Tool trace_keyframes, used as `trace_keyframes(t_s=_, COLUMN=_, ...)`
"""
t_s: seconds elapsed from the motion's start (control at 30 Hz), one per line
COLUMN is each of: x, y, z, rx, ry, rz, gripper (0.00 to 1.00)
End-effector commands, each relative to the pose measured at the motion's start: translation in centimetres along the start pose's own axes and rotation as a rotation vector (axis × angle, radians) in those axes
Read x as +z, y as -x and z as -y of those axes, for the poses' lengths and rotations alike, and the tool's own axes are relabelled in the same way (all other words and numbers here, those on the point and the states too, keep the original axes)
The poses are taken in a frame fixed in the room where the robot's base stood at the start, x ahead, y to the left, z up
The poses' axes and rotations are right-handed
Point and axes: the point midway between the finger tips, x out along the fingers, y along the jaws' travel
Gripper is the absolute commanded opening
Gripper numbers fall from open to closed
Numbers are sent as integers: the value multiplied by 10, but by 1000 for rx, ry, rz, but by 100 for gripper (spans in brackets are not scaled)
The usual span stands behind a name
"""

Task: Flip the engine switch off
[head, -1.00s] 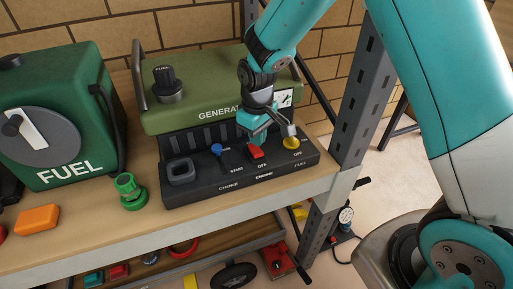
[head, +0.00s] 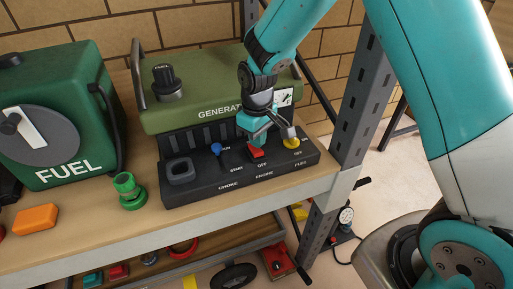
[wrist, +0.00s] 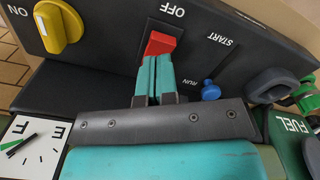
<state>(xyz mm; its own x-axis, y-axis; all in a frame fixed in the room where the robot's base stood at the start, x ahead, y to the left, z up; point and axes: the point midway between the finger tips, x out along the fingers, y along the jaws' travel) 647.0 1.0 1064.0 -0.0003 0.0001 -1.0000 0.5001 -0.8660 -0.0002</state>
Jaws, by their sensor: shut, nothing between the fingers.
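The generator (head: 205,113) stands on the shelf, with a black control panel (head: 222,179) along its front. The red engine switch (head: 255,153) sits mid-panel, with OFF marked beside it; it also shows in the wrist view (wrist: 160,43). My gripper (head: 258,140) is shut and empty, its fingertips right at the switch. In the wrist view the closed teal fingertips (wrist: 154,62) overlap the switch's lower edge; I cannot tell whether they touch it. The tips hide part of the switch, so its exact tilt is unclear.
The blue choke lever (head: 216,149) is left of the switch and the yellow fuel knob (head: 291,142) right of it. A green fuel can (head: 60,115), a green fitting (head: 129,190) and an orange block (head: 36,218) stand left. A metal shelf post (head: 357,100) rises at right.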

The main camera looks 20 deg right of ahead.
Motion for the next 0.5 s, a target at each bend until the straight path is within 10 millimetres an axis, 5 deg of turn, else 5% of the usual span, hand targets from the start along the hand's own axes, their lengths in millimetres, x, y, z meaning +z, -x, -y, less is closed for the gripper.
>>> trace_keyframes(t_s=0.5, x=0, y=-8, z=0, rx=0, ry=0, rz=0, gripper=0)
